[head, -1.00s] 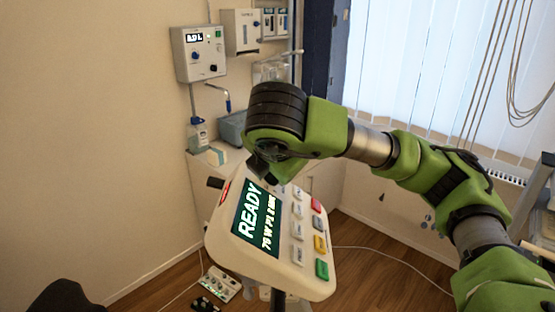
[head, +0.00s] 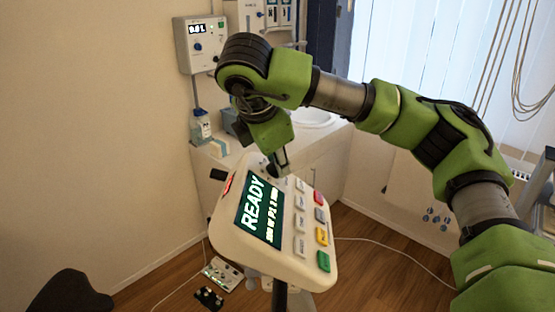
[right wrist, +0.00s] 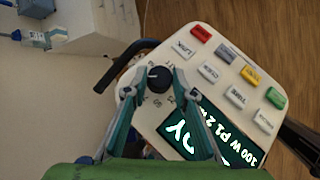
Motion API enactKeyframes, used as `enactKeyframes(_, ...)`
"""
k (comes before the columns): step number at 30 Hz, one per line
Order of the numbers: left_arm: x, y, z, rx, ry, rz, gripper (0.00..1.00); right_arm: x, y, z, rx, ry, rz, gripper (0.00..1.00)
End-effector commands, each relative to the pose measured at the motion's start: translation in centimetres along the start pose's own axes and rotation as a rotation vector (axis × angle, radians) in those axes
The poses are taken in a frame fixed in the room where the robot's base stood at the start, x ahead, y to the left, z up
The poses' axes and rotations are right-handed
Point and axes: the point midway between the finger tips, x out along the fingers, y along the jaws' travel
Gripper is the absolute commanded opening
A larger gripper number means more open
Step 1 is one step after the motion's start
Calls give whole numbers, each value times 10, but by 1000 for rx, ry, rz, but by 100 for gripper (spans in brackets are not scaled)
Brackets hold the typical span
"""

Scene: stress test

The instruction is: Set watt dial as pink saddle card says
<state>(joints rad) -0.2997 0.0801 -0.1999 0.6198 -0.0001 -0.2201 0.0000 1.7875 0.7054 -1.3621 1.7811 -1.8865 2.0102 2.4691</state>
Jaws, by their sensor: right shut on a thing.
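The cream control console (head: 232,238) stands tilted on a post in the middle of the head view. Its green display (head: 260,212) reads READY; the line below is small, but in the right wrist view the display (right wrist: 205,140) shows "100 W P1 2". The black watt dial (right wrist: 159,79) with a white pointer mark is at the console's top edge. My right gripper (right wrist: 160,86) is shut on the dial, one finger on each side; in the head view my right gripper (head: 277,169) hides the dial. The pink saddle card is not visible. My left gripper is out of view.
Grey, red, yellow and green keys (head: 322,261) sit beside the display. A wall unit (head: 200,45) hangs behind. A counter with a sink (head: 313,118) and a bottle (head: 200,128) is at the back. Small boxes (head: 222,274) and cables lie on the wooden floor.

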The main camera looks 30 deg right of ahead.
Motion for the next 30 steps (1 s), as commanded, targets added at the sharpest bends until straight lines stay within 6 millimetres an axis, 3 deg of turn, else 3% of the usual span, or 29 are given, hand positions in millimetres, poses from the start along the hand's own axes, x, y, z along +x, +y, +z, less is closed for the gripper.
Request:
enactKeyframes(5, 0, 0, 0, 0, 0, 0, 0, 2, -2, -2, -7, 3, -5, 3)
enactKeyframes(6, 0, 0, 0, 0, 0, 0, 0, 2, -2, -2, -8, 4, -5, 35)
enactKeyframes(7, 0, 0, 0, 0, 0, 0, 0, 2, -2, -2, -7, 3, -5, 42)
enactKeyframes(20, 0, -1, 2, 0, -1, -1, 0, -4, 0, -1, -4, 1, 0, 42)
enactKeyframes(26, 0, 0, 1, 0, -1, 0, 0, -30, 1, 0, -3, 0, 3, 42)
enactKeyframes(30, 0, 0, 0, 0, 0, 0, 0, -57, 1, 0, -2, -1, 4, 42)
